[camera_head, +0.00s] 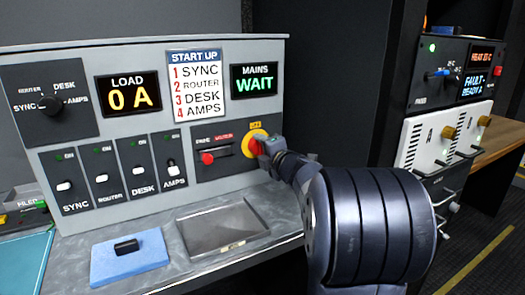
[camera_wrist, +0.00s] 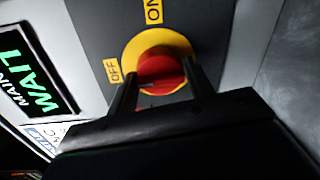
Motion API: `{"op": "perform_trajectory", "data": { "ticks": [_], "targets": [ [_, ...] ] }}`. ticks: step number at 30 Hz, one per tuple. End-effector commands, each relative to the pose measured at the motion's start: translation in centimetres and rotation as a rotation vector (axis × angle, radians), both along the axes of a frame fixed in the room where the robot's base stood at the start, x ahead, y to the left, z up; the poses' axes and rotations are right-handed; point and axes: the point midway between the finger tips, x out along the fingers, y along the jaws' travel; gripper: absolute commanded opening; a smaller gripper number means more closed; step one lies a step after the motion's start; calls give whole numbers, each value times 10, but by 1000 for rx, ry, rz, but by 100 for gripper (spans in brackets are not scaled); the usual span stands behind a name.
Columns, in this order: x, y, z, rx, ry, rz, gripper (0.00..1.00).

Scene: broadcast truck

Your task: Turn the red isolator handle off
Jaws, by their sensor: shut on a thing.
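The red isolator handle (camera_wrist: 160,66) sits on a round yellow plate (camera_wrist: 130,52) on a dark panel. In the wrist view an ON label (camera_wrist: 153,11) is above the plate and an OFF label (camera_wrist: 113,70) is at its left. My gripper (camera_wrist: 160,84) has one finger on each side of the handle and is shut on it. In the head view my gripper (camera_head: 270,147) reaches the handle from the right and covers part of it. Which label the handle points to I cannot tell.
Left of the isolator is a red knob (camera_head: 207,158). The MAINS display (camera_head: 254,85) reads WAIT and the LOAD display (camera_head: 128,96) reads 0 A. Several white switches (camera_head: 101,178) are further left. A blue pad (camera_head: 130,260) with a black block and a grey tray (camera_head: 222,229) lie on the counter below.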

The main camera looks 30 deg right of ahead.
Motion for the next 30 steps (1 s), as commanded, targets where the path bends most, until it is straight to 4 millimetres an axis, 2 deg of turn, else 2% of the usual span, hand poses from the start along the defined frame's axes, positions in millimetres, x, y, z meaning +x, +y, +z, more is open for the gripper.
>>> {"op": "perform_trajectory", "data": {
  "ticks": [8, 9, 15, 24, 30],
  "targets": [
    [0, 0, 4, -5, -7, 2, 26],
    [0, 0, 4, -5, -7, 2, 52],
    [0, 0, 3, -3, -4, 1, 69],
    [-2, 0, 2, -1, -2, 0, 69],
    [-28, -2, 4, -1, -3, -2, 69]
  ]
}}
